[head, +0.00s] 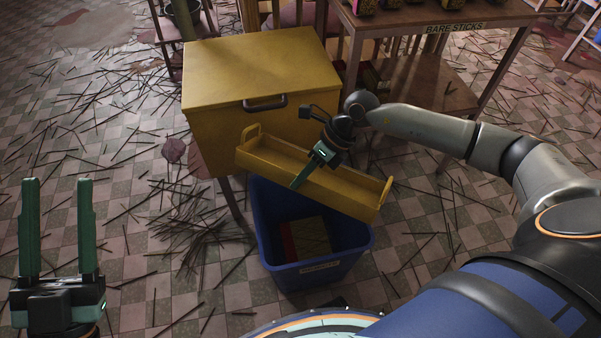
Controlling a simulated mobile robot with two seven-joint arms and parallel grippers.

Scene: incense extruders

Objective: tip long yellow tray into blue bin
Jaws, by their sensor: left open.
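The long yellow tray (350,197) is in the head view, over the back part of the blue bin. It slants down to the right in the picture, and the inside that shows looks bare. My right gripper (304,176) is at the middle of the tray, shut on its long side; one finger shows and the other is hidden. The blue bin (312,275) stands on the floor, with a yellow and red block (305,240) at its bottom. My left gripper (57,183) is open and empty at the lower left, away from the tray and bin.
A yellow cabinet (255,65) with a dark handle stands just behind the tray. A wooden table (440,35) labelled "BARE STICKS" is at the back right. Many thin sticks (190,225) litter the tiled floor. The floor between my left gripper and the bin has no furniture.

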